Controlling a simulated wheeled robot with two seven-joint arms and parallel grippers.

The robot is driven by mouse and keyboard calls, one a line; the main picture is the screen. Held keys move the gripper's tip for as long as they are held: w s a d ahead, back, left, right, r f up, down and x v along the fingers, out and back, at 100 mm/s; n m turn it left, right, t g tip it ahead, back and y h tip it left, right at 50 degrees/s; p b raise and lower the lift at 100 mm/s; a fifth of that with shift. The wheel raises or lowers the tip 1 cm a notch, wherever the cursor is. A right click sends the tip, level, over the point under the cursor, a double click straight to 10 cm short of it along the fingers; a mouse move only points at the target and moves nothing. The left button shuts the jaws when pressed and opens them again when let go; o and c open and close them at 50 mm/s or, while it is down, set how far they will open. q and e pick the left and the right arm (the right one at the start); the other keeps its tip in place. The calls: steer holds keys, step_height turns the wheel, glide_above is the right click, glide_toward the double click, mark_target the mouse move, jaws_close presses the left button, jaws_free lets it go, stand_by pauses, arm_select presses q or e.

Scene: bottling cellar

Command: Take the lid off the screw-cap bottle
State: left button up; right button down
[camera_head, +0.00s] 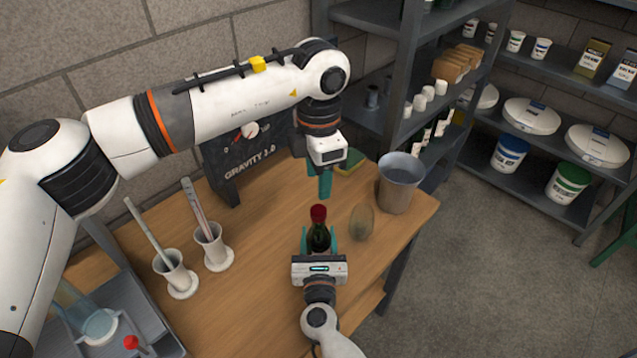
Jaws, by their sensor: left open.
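The screw-cap bottle (319,237) is dark green glass and stands upright near the middle of the wooden table. Its red lid (318,212) is on its neck. My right gripper (319,243) reaches in from the bottom of the view; its teal fingers are on both sides of the bottle and look closed on its body, whose lower part is hidden by the gripper. My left gripper (325,183) points down from above with its teal fingers open and empty. In the picture it is just above the red lid, apart from it.
A grey metal bucket (398,183) and a brownish rounded object (362,222) stand right of the bottle. A sponge (350,161) lies behind. Two white cylinder stands (213,246) (176,273) are at left, before a dark Gravity panel (240,165). Shelves (420,70) stand behind.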

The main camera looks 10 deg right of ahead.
mark_target(318, 210)
arm_select(q)
steer(key=m, duration=1.9)
steer(key=shift+m, duration=0.4)
steer(key=m, duration=0.6)
steer(key=shift+f+m, duration=0.3)
steer(key=shift+f, duration=3.7)
